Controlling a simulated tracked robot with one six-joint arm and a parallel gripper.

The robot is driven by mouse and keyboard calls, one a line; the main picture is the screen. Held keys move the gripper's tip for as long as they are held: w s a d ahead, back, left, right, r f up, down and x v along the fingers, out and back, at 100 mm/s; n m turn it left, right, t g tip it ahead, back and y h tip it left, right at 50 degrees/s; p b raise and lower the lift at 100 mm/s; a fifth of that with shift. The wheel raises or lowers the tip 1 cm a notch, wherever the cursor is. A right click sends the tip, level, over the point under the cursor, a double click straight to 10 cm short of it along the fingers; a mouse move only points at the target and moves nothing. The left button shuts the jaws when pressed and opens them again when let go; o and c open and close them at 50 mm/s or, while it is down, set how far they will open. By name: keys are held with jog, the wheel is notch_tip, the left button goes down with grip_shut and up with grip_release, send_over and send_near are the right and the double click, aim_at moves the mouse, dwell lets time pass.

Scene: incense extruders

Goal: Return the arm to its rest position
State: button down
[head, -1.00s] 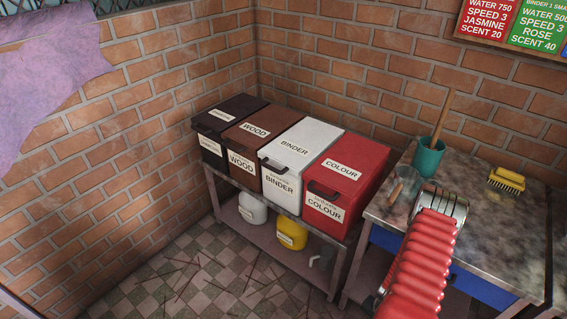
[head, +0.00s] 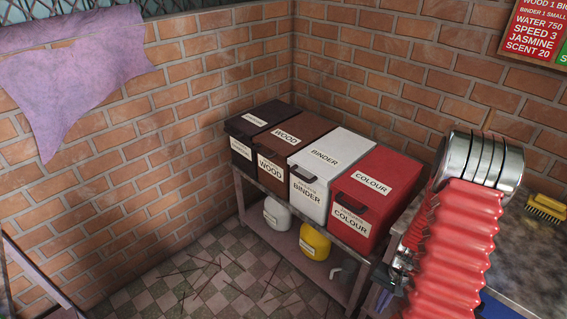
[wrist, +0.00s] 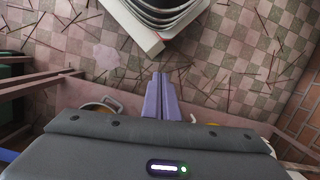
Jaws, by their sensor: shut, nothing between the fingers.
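My arm, in red ribbed bellows with a shiny ringed metal joint, rises at the right of the head view. My gripper shows in the wrist view (wrist: 162,97); its two purple fingers are together, with nothing between them. It points down over the checkered floor (wrist: 230,60), which is strewn with thin sticks. In the head view the gripper itself is hidden or not distinguishable behind the arm.
Black, brown wood (head: 285,140), white binder (head: 318,170) and red colour (head: 375,190) bins stand on a rack, with a yellow jug (head: 315,242) below. A worktable (head: 530,255) with a yellow brush (head: 546,207) is at right.

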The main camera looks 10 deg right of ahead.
jog(key=s+a+r+n+t, duration=0.1)
jog(key=a+r+n+t, duration=0.1)
jog(key=a+r, duration=0.6)
jog(key=s+a+r+n+t+h, duration=0.1)
jog(key=a+r+n, duration=0.3)
jog(key=r, duration=1.6)
jog(key=s+a+r+n+t+h, duration=0.1)
jog(key=a+r+n+t, duration=0.2)
jog(key=a+r, duration=1)
notch_tip(320, 180, up, 2)
jog(key=shift+n+t, duration=0.4)
jog(key=shift+n, duration=0.1)
jog(key=shift+a, duration=0.1)
